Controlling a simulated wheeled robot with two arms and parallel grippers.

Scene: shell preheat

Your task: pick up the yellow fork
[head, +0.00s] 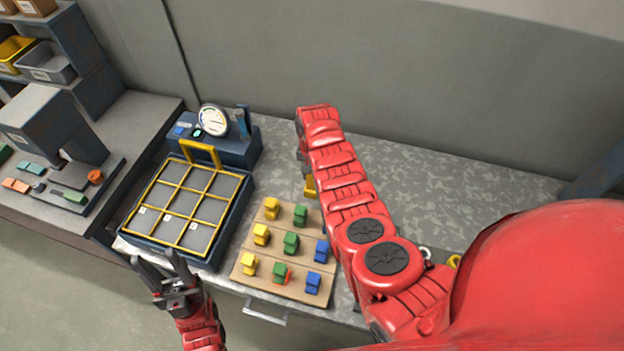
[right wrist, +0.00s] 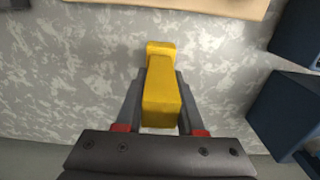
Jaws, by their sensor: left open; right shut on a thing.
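The yellow fork (right wrist: 163,103) shows in the right wrist view as a chunky yellow block with a stepped far end. My right gripper (right wrist: 161,108) is shut on it, one finger on each side. In the head view part of a yellow piece (head: 310,187) shows beside my red right arm, just behind the wooden board; the arm hides the rest and most of the right gripper. I cannot tell whether the fork touches the table. My left gripper (head: 156,260) is open and empty at the front left, near the table's front edge.
The wooden board (head: 240,272) holds several yellow, green and blue pieces. Left of it stands a blue heater box with a yellow grid frame (head: 160,184) and a dial gauge (head: 213,120). The grey table (head: 440,183) is clear at the back right.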

